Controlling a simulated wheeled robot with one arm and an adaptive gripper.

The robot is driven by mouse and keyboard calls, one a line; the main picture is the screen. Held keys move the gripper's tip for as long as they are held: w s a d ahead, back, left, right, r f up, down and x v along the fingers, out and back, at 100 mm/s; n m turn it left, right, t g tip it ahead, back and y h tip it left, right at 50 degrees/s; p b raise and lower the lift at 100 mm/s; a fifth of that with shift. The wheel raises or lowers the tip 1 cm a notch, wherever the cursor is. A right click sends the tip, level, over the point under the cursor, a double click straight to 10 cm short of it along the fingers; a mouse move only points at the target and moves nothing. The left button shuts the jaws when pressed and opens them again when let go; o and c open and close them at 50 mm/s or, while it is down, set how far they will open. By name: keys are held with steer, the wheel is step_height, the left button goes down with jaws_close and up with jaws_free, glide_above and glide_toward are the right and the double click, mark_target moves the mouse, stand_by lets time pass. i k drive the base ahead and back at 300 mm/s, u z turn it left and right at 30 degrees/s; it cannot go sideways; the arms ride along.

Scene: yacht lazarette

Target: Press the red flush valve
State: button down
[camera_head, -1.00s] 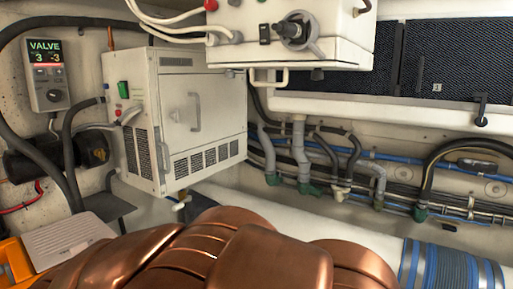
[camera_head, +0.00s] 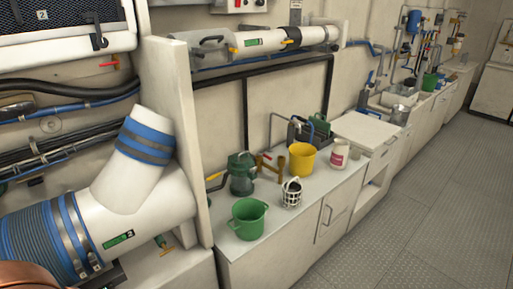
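Several small red parts show in the head view, and I cannot tell which, if any, is the red flush valve. A red-handled fitting (camera_head: 266,157) sits on the counter among pipework, between a dark green strainer housing and a yellow bucket. Small red parts (camera_head: 260,3) also show on a panel cut off by the top edge. My gripper is not in view.
A counter (camera_head: 226,257) runs along the wall, holding a green bucket (camera_head: 249,219), a yellow bucket (camera_head: 301,161), a strainer basket (camera_head: 291,194) and a white tub (camera_head: 339,155). White ducting (camera_head: 145,205) fills the left. Open grey floor (camera_head: 420,200) lies right.

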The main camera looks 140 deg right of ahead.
mark_target(258, 153)
steer(key=z, duration=0.3)
steer(key=k, duration=2.95)
steer(key=z, duration=1.45)
